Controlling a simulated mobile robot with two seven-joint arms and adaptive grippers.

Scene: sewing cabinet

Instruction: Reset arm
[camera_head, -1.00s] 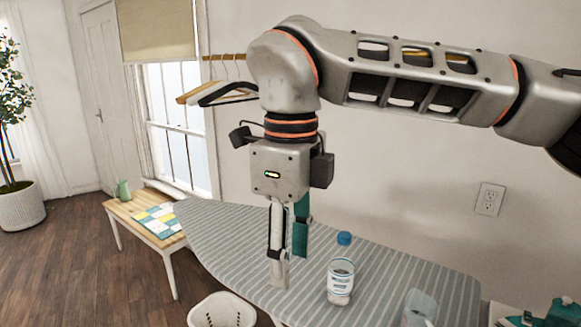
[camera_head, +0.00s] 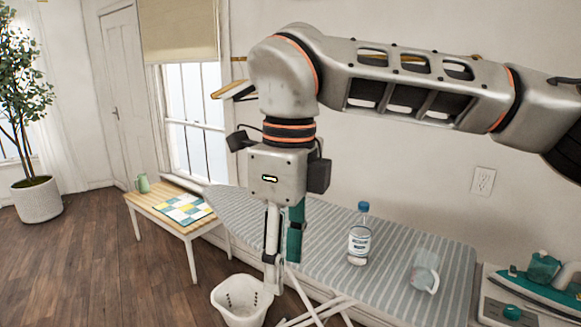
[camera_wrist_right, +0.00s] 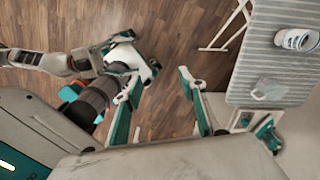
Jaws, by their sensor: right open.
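My right gripper (camera_head: 281,270) hangs pointing down in the head view, with its fingers apart and nothing between them. In that view it is in front of the left part of the striped ironing board (camera_head: 320,225), with its tips near the white basket. The right wrist view also shows its two teal-and-grey fingers (camera_wrist_right: 162,85) spread, with wood floor between them. My left gripper is not in the head view. Another of my arms' links (camera_wrist_right: 40,60) shows at the left of the wrist view; whether its gripper is open is unclear.
A bottle with a blue cap (camera_head: 359,240) and a clear mug (camera_head: 424,272) stand on the board. A white basket (camera_head: 240,303) is on the floor. A teal iron (camera_head: 545,285) is at the right. A wooden bench (camera_head: 165,215) stands at the left, with open floor before it.

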